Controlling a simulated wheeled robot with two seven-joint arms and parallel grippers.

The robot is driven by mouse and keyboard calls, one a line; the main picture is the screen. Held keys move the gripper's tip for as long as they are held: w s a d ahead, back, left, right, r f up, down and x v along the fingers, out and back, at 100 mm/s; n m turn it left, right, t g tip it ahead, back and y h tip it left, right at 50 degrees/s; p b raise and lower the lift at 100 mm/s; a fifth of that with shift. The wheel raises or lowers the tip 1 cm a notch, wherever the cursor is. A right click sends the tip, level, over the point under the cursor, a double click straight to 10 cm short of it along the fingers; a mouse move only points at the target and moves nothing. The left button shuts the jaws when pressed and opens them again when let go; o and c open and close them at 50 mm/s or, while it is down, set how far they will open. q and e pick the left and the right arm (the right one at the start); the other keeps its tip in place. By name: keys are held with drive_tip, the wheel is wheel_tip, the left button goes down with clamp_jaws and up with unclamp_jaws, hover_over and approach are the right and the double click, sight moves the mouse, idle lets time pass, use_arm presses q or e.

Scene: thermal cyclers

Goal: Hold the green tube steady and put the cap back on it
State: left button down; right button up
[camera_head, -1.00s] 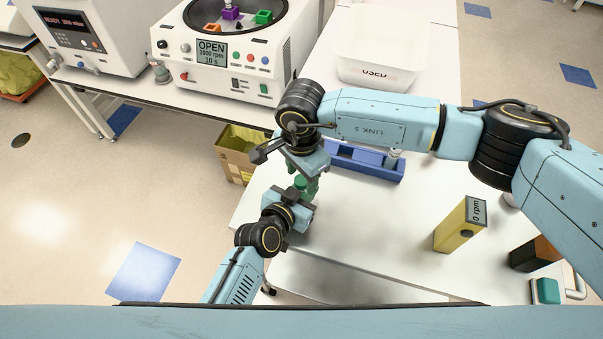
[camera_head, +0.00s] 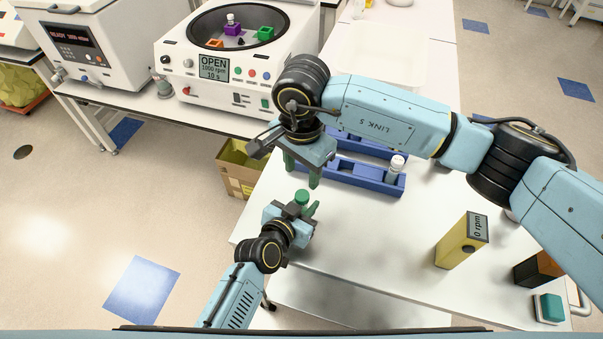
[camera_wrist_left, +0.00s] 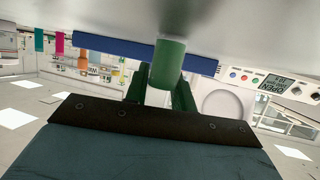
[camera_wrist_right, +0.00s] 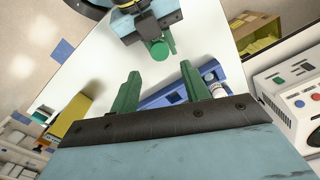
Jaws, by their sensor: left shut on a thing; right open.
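A tube with a green cap (camera_head: 302,196) stands in my left gripper (camera_head: 303,209) above the table's left part. My left gripper is shut on this tube. My right gripper (camera_head: 302,178) is open and empty, pointing down above and just behind the cap. In the right wrist view its spread fingers (camera_wrist_right: 160,88) have nothing between them, and the green cap (camera_wrist_right: 158,50) shows beyond them, apart from them.
Blue racks (camera_head: 375,181) lie behind and right, one holding a white-capped tube (camera_head: 396,165). A yellow 0 rpm device (camera_head: 462,240) stands on the right. An open centrifuge (camera_head: 280,85) and a white tub (camera_head: 400,75) are at the back. The table's middle is clear.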

sight(302, 195)
drive_tip(key=shift+r, duration=0.15)
drive_tip(key=shift+f, duration=4.05)
drive_tip(key=shift+c, duration=0.5)
drive_tip(key=c, duration=0.9)
drive_tip(key=shift+m, duration=1.6)
drive_tip(key=o, duration=1.1)
drive_tip(key=shift+r, duration=0.15)
